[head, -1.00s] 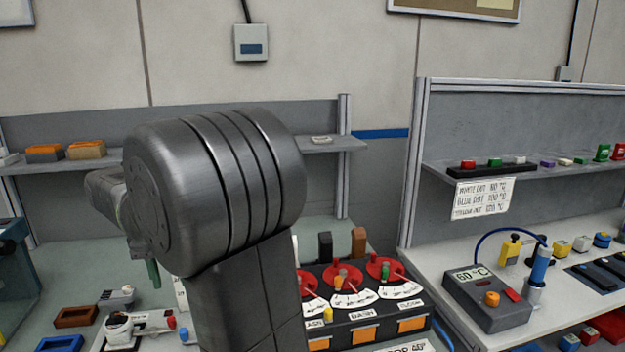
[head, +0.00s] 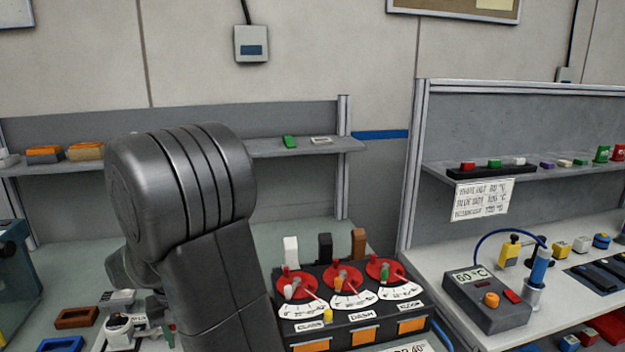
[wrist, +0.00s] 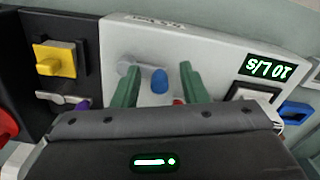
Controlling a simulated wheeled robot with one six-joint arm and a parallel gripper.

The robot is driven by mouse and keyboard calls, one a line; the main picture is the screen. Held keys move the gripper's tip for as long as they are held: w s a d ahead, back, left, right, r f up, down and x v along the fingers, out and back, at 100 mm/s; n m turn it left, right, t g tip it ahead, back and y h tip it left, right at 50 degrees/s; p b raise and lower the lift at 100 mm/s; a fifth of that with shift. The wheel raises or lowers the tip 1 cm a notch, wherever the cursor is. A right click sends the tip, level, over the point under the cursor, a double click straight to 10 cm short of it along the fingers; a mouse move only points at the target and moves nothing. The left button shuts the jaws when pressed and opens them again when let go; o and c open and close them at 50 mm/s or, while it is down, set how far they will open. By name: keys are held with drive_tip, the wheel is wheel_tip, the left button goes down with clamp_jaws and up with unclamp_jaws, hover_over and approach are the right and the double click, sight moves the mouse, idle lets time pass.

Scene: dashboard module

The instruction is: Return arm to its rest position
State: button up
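My arm (head: 185,200) stands in the left middle of the head view, bent over the bench. The arm hides my gripper there. In the wrist view my gripper (wrist: 158,72) shows two green fingers spread apart, with nothing held between them. A blue knob (wrist: 159,80) on a pale grey panel (wrist: 205,55) appears in the gap between the fingers. I cannot tell how far it is from them. A small red part (wrist: 178,102) is partly hidden near the right finger.
The dashboard module (head: 345,325) with three red dials (head: 340,277) is right of my arm. Brown (head: 75,317) and blue (head: 60,344) trays lie at the lower left. A 60 °C device (head: 487,300) stands on the right bench. The wrist view shows a yellow switch (wrist: 55,60).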

drive_tip(key=n, duration=0.1)
drive_tip(key=s+n, duration=0.1)
drive_tip(key=n, duration=0.1)
drive_tip(key=shift+d, duration=0.4)
drive_tip(key=n, duration=0.2)
drive_tip(key=d+n, duration=0.1)
drive_tip(key=n, duration=0.1)
drive_tip(key=shift+s+d, duration=0.1)
drive_tip(key=shift+s, duration=0.3)
drive_tip(key=n, duration=0.2)
drive_tip(key=d+n, duration=0.1)
drive_tip(key=n, duration=0.1)
drive_tip(key=shift+s+d+b, duration=0.15)
drive_tip(key=shift+b, duration=0.2)
drive_tip(key=shift+d+n, duration=0.35)
drive_tip(key=shift+n, duration=0.6)
drive_tip(key=shift+d+n, duration=0.3)
drive_tip(key=shift+n, duration=0.65)
